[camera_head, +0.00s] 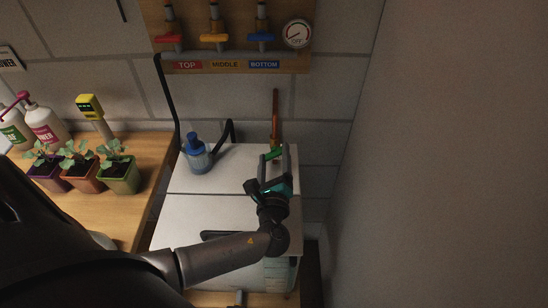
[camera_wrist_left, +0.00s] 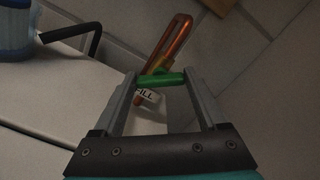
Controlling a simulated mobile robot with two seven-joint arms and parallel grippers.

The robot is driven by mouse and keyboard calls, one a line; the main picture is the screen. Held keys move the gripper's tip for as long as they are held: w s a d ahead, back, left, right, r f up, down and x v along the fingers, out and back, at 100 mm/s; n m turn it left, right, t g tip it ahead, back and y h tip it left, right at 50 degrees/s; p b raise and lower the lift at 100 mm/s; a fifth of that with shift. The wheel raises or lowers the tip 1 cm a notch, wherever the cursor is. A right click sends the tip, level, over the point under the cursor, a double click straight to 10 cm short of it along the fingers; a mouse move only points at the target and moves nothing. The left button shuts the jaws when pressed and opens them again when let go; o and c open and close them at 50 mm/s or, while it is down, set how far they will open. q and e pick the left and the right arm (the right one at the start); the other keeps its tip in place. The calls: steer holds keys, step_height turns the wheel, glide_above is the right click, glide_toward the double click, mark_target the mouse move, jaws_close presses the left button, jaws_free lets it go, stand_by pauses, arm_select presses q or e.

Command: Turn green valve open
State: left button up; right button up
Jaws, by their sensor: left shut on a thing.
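The green valve handle (camera_head: 274,154) sits at the foot of an upright copper pipe (camera_head: 275,115) at the back of the white cabinet top. In the left wrist view the green handle (camera_wrist_left: 161,79) lies crosswise between the fingertips of my left gripper (camera_head: 276,158). The fingers touch its two ends, so the gripper is shut on it. The copper pipe (camera_wrist_left: 172,45) rises behind it, and a white tag (camera_wrist_left: 148,95) ending in "ILL" hangs just below. The valve body is mostly hidden. My right gripper is out of view.
A blue-capped bottle (camera_head: 197,155) and a black bent pipe (camera_head: 228,132) stand left on the white cabinet top (camera_head: 190,215). A board (camera_head: 230,65) with red, yellow and blue valves and a gauge (camera_head: 297,33) hangs above. Potted seedlings (camera_head: 118,175) stand on the wooden bench (camera_head: 120,225). A wall (camera_head: 440,170) closes the right.

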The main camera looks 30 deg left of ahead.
arm_select(q)
steer(key=n+b, duration=0.1)
steer(key=n, duration=0.1)
steer(key=n+b, duration=0.3)
steer(key=n, duration=0.1)
steer(key=shift+s+f+b, duration=0.1)
steer(key=shift+f+b, duration=0.2)
steer(key=shift+f, duration=0.05)
steer(key=shift+r+n+b, duration=0.1)
steer(key=shift+n+b, duration=1.8)
steer(key=shift+n, duration=0.5)
steer(key=o, duration=1.3)
steer(key=shift+r, duration=0.1)
steer(key=b+v, duration=0.1)
steer(key=v, duration=1.4)
steer(key=shift+s, duration=0.15)
